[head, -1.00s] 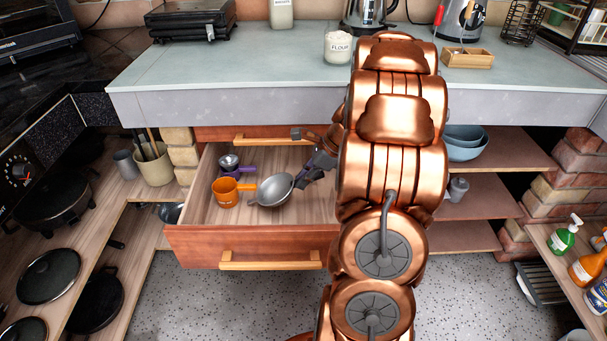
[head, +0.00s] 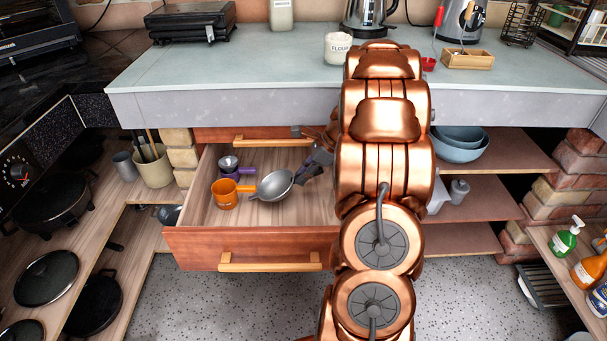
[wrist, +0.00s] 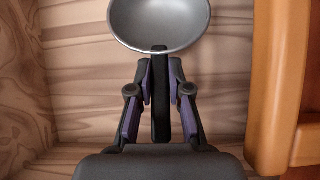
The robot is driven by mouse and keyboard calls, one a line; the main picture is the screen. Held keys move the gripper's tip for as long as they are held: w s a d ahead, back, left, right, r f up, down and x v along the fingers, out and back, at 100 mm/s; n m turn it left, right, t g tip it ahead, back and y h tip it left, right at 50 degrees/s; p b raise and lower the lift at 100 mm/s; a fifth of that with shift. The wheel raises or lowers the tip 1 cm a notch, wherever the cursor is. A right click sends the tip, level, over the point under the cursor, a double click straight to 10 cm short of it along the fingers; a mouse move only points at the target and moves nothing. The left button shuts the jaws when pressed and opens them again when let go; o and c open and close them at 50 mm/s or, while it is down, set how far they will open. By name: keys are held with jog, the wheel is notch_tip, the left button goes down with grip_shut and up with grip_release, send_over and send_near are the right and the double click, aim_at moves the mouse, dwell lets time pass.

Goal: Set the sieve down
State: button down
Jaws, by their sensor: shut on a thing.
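The sieve, a grey metal bowl (head: 275,184) with a dark handle, is inside the open drawer (head: 295,240) near its middle. My gripper (head: 306,172) reaches into the drawer from the right and is shut on the handle. In the wrist view my gripper (wrist: 160,82) has a finger on each side of the dark handle, and the sieve's bowl (wrist: 160,22) is just beyond the fingertips, over the wood-grain drawer floor. I cannot tell whether the bowl touches the floor.
An orange pan (head: 226,194) stands close left of the sieve, with purple and small metal cups (head: 230,164) behind it. The drawer floor in front of the sieve is bare. The countertop (head: 250,68) overhangs the back of the drawer. Blue bowls (head: 458,150) sit on the right shelf.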

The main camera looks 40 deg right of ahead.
jog(key=c, duration=1.1)
grip_release()
jog(key=p+v, duration=0.2)
jog(key=v, duration=1)
jog(key=s+a+r+n+g, duration=0.1)
jog(key=s+a+n+g, duration=0.15)
jog(key=a+n, duration=0.65)
jog(key=s+a+r+n+g, duration=0.1)
jog(key=s+a+n+g, duration=0.15)
jog(key=a, duration=1.15)
jog(key=s+a+f+n+h, duration=0.1)
jog(key=s+a+n+h, duration=0.1)
jog(key=s+a+n, duration=0.3)
jog(key=s+a+f+n+g+h, duration=0.1)
jog(key=s+a+n+h, duration=0.1)
jog(key=s+a+n, duration=0.3)
jog(key=s+n, duration=0.4)
jog(key=s, duration=0.3)
jog(key=shift+s+a+f+n+g+h, duration=0.25)
jog(key=shift+f+n+g+h, duration=0.05)
jog(key=shift+f+n+h, duration=0.1)
